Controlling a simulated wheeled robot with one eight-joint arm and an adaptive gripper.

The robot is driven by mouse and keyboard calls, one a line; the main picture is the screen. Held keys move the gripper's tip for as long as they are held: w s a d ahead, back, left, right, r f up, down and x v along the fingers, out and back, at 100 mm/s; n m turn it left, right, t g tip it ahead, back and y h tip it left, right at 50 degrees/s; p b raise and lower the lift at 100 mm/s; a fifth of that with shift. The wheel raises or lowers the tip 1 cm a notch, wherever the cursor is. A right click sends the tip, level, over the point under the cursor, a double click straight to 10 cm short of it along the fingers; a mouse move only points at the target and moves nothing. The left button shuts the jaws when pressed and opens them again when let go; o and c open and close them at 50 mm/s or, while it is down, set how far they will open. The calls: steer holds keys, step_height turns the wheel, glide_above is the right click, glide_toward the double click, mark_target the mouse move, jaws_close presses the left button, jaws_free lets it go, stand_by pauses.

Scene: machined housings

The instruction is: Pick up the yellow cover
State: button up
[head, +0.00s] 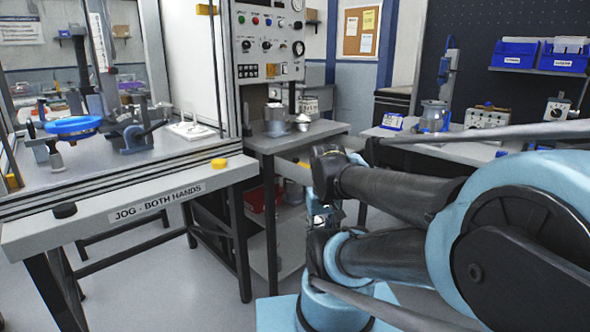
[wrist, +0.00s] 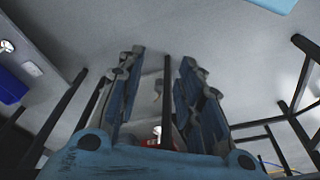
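No part that I can name for sure as the yellow cover shows. A small yellow round piece (head: 219,163) sits on the front ledge of the machine bench at left, and it could be a button. A yellow patch (head: 301,163) shows under the top of the small metal table, too small to make out. My gripper (wrist: 160,100) is open in the wrist view, its two blue-padded fingers apart with nothing between them. In the head view its end is low beside the small table, partly hidden by my arm.
The small metal table (head: 330,127) carries metal parts and has a red bin (head: 257,197) below. The machine bench (head: 120,212) holds a blue ring (head: 73,125). A workbench with blue bins (head: 514,54) above stands at right. Table legs surround the floor in the wrist view.

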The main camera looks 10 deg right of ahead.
steer(key=shift+o, duration=1.2)
steer(key=shift+s+r, duration=0.2)
steer(key=shift+s, duration=0.05)
step_height(320, 180, up, 22)
steer(key=m+y, duration=0.4)
steer(key=m, duration=2)
glide_above(297, 159)
steer(key=s+d, duration=0.3)
steer(key=d, duration=0.3)
steer(key=x, duration=1.7)
steer(key=shift+r, duration=0.1)
jaws_close()
